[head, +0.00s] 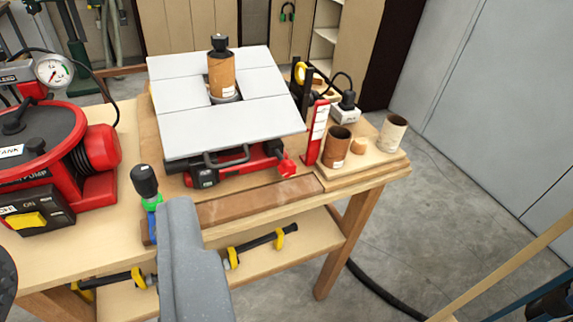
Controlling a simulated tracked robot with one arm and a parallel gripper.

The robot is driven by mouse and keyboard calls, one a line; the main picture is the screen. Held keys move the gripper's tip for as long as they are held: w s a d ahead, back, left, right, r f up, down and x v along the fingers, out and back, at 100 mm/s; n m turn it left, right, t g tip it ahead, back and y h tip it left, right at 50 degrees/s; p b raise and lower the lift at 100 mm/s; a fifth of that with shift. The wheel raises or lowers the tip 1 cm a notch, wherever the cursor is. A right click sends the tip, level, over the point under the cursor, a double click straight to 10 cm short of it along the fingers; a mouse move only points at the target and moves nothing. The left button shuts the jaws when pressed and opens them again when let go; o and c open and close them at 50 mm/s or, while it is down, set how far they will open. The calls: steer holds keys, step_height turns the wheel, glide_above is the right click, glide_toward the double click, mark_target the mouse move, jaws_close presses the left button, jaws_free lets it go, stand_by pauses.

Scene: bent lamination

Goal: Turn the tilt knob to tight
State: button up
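The tilting-table sander (228,117) stands on the wooden bench, with a light grey top and a red and black base. A brown sanding sleeve (221,77) with a black top stands in the middle of its table. A red lobed knob (288,166), which looks like the tilt knob, sticks out at the right end of the base's front. Its tight or loose marking cannot be read. My gripper (182,212) shows only as a grey shape rising from the bottom edge, left of the knob and apart from it in the picture. Its fingers cannot be told apart.
A red vacuum pump (60,150) with a gauge stands at left. A black-handled tool (146,183) with green and blue parts is at the bench's front. Brown sleeves (337,146) and a red and white upright piece (316,132) stand right of the sander. Clamps (262,243) lie below.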

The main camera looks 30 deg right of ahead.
mark_target(289, 172)
steer(key=shift+o, duration=1)
steer(key=shift+w+d, duration=0.15)
steer(key=shift+w, duration=0.05)
steer(key=w+d+f+n+h+p, duration=0.1)
steer(key=w+d+f+p, duration=0.2)
steer(key=w+d+f, duration=0.45)
steer(key=w+d+f+n+h+p, duration=0.1)
steer(key=w+d+f+h+p, duration=0.15)
steer(key=w+d+f, duration=0.5)
steer(key=w+d+f+n+t+y+p, duration=0.1)
steer(key=w+d+f+p, duration=0.15)
steer(key=f, duration=0.45)
steer(key=w+d+f+n+t+y+p, duration=0.1)
steer(key=d+f+y+p, duration=0.15)
steer(key=f, duration=0.35)
steer(key=w+d+f+t+y+p, duration=0.1)
steer(key=w+d+f+p, duration=0.2)
steer(key=f, duration=0.4)
steer(key=w+p, duration=0.1)
steer(key=w, duration=1.2)
steer(key=shift+r+p, duration=0.1)
steer(key=shift+p, duration=0.2)
steer(key=shift+d, duration=0.1)
steer(key=c, duration=1)
